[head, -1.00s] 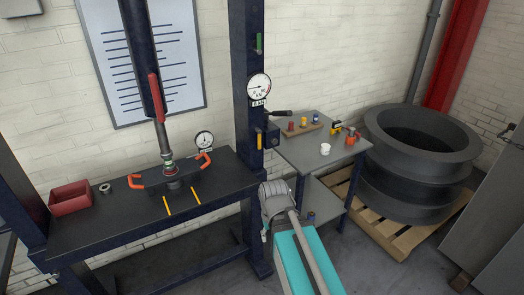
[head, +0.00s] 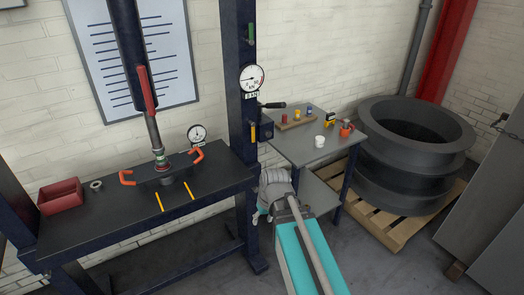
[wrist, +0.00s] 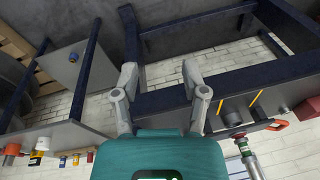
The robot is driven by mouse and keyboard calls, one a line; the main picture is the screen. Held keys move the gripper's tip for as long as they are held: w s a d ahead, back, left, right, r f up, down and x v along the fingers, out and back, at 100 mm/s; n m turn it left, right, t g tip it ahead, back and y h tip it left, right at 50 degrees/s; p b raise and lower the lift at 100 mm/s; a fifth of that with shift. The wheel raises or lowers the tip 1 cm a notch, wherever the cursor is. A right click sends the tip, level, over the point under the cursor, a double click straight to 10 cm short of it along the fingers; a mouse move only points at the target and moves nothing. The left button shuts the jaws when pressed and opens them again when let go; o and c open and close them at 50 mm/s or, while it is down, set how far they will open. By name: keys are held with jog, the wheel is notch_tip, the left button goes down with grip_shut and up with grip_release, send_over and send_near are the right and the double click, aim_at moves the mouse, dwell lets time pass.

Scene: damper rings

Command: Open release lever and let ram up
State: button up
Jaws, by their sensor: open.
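The grey ram rod (head: 154,133) comes down from the dark press column to a dark block with two orange handles (head: 160,173) on the bench. A lever with a black grip (head: 271,105) sticks out right from a dark blue box on the press post; I cannot tell for sure that it is the release lever. A yellow piece (head: 253,133) is on the post below it. My gripper (head: 262,212) is low in front of the post, well below the lever. In the wrist view my gripper's fingers (wrist: 162,92) are apart with nothing between them.
A round gauge (head: 252,78) is on the post and a smaller one (head: 197,134) stands on the bench. A red bin (head: 61,196) is at the bench's left. A side table (head: 318,152) with small items stands right of the post, before large dark rings (head: 410,165) on a pallet.

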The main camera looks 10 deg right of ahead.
jog(key=w+a+f+n+t+y+b, duration=0.2)
jog(key=w+a+t+y+b, duration=0.1)
jog(key=w, duration=0.7)
jog(key=t+y+b, duration=0.1)
jog(key=t+b, duration=0.9)
jog(key=t, duration=0.3)
send_near(254, 138)
jog(key=w+a, duration=0.1)
jog(key=shift+w+d+r+h, duration=0.15)
jog(key=shift+w+d+h, duration=0.05)
jog(key=shift+h, duration=0.1)
jog(key=shift+w+a, duration=0.1)
jog(key=shift+x, duration=4.4)
